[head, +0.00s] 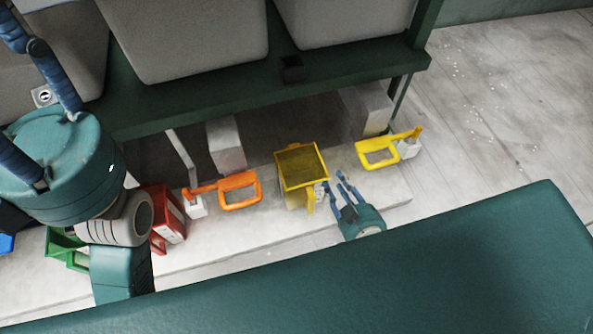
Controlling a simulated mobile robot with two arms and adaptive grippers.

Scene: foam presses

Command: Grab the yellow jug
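The yellow jug (300,172) stands on the pale ledge in the middle of the head view, with its open top showing and its handle toward the front right. My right gripper (334,179) is close to the jug's right side, by the handle. Its blue fingers are spread with a gap between them and hold nothing that I can see. Whether a finger touches the handle cannot be told. My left gripper (10,85) is large and near the camera at the left edge, far from the jug. Its fingers are spread apart, with their tips cut off by the frame.
An orange-handled thing (240,190) lies left of the jug, and a yellow-handled thing (376,153) lies to its right. A red container (163,212) and a green one (62,243) stand further left. A dark green shelf (205,95) with grey bins (190,40) overhangs behind.

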